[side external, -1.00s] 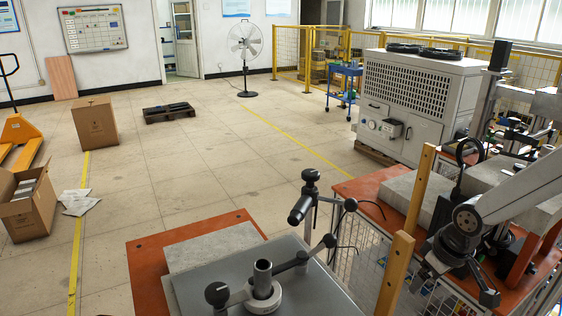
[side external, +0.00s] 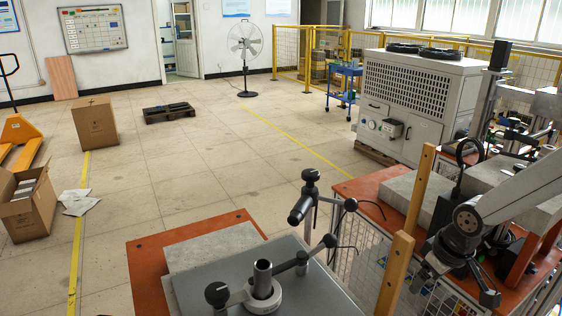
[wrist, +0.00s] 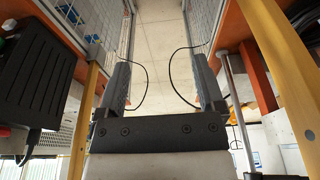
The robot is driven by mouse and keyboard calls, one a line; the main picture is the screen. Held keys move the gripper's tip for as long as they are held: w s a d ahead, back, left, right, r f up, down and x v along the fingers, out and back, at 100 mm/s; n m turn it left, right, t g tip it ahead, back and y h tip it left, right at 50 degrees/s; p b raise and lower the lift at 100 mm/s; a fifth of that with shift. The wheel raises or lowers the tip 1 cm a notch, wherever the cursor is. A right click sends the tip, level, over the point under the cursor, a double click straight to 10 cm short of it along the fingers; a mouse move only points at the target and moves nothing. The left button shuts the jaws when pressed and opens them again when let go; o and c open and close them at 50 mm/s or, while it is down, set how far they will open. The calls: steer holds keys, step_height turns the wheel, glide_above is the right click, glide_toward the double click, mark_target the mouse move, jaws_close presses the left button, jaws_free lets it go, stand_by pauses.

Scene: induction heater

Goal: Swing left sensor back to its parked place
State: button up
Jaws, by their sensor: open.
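A black cylindrical sensor (side external: 302,206) sits on a metal post at the grey plate in the side external view. It is tilted, and a black cable hangs to its right. I cannot tell whether this is the left sensor. My gripper (wrist: 162,88) is open and empty in the wrist view, with its two dark fingers wide apart and floor between them. In the side external view my gripper hangs at the lower right, to the right of the wooden posts and well apart from the black sensor.
Two wooden posts (side external: 396,275) and wire mesh stand between the grey plate (side external: 205,280) and my gripper. An orange-topped table (side external: 372,196) with grey blocks is at the right. A black box (wrist: 38,78) is close at left in the wrist view. Open floor lies behind.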

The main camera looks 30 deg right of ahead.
steer(key=shift+w+r, duration=0.1)
steer(key=c, duration=0.6)
steer(key=shift+w+a+r, duration=0.2)
steer(key=shift+a, duration=0.05)
steer(key=c, duration=0.4)
steer(key=shift+m, duration=0.7)
steer(key=w+a+r, duration=0.2)
steer(key=r, duration=0.1)
steer(key=w+a+r, duration=0.2)
steer(key=shift+r, duration=0.2)
jaws_close()
steer(key=a+r+m+h, duration=0.1)
steer(key=a+r+m, duration=0.1)
steer(key=a+r, duration=0.3)
steer(key=a+r+m+h, duration=0.1)
steer(key=a+r+m, duration=0.2)
steer(key=r, duration=1.1)
steer(key=a, duration=0.3)
steer(key=shift+w, duration=0.4)
